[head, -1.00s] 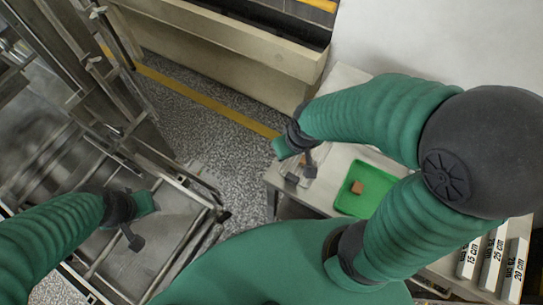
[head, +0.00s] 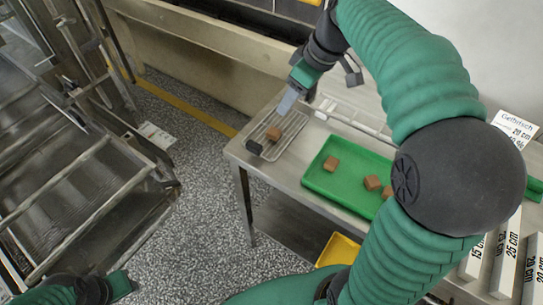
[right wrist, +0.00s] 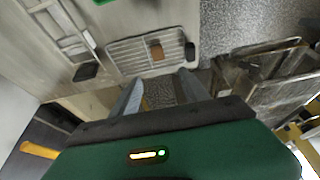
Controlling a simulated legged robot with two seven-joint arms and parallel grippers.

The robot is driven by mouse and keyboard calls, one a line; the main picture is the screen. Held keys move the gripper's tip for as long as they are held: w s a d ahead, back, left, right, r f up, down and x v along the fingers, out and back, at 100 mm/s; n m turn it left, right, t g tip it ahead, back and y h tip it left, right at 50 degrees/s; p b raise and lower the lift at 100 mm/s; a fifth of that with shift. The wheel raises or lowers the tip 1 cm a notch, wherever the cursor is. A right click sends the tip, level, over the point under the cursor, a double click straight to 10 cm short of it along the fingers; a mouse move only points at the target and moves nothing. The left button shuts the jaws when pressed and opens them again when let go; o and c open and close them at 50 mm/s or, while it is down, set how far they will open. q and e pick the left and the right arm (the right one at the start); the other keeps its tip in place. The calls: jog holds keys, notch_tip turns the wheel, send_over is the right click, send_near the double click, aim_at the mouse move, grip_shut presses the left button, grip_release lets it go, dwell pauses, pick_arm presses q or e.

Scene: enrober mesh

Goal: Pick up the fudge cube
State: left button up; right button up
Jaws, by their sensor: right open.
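A brown fudge cube (head: 273,133) sits on a small wire rack in a tray (head: 290,129) at the table's left end. It also shows in the right wrist view (right wrist: 156,51), beyond my fingertips. My right gripper (head: 288,102) is above the far side of that rack, apart from the cube. In the right wrist view its two fingers (right wrist: 160,92) are spread with nothing between them. More brown cubes (head: 331,163) lie in a green tray (head: 316,181) to the right. My left gripper (head: 118,284) is at the bottom left edge, its fingers not clear.
A black block (head: 254,148) lies at the rack tray's near end. Another wire rack (head: 345,119) lies behind the green tray. Labelled white blocks (head: 507,262) stand at the right. A yellow bin (head: 338,250) is below the table. A metal mesh machine (head: 75,180) stands left, across the floor.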

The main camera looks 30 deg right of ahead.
jog(key=b, duration=0.2)
send_over(274, 131)
jog(key=s+d, duration=0.2)
jog(key=f, duration=0.9)
jog(key=shift+s+a+f, duration=0.1)
jog(key=shift+a+f, duration=0.05)
jog(key=shift+a, duration=0.05)
jog(key=shift+a+f, duration=0.2)
jog(key=shift+a, duration=0.05)
jog(key=shift+n, duration=0.3)
jog(key=b+x, duration=0.1)
jog(key=x, duration=0.4)
jog(key=shift+a, duration=0.1)
pick_arm(q)
jog(key=f, duration=0.2)
jog(key=s+f, duration=0.1)
jog(key=f, duration=0.1)
jog(key=shift+d, duration=0.3)
pick_arm(e)
jog(key=shift+r, duration=0.1)
jog(key=shift+c, duration=0.7)
jog(key=c, duration=0.9)
